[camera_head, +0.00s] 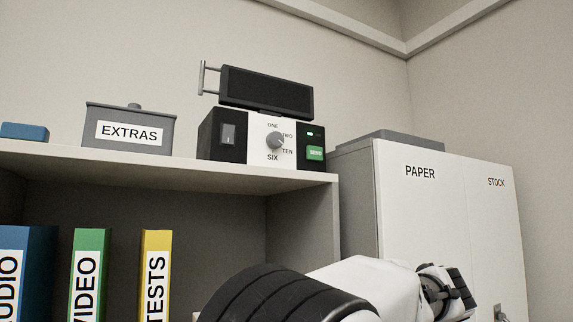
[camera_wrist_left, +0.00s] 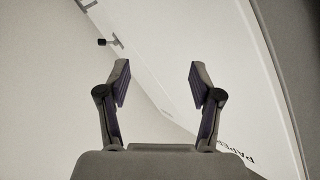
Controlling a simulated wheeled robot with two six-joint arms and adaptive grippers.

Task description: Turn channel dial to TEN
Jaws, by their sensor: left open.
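The channel dial (camera_head: 274,141) is a grey round knob on the white front panel of a black receiver box (camera_head: 223,140) on the shelf. My right gripper is not in view.
The shelf (camera_head: 180,174) also holds a grey EXTRAS box (camera_head: 129,132) and a blue object (camera_head: 24,131). A dark screen (camera_head: 266,91) sits on the receiver. Binders stand below. The white cabinet (camera_head: 440,215), marked PAPER and STOCK, stands at the right.

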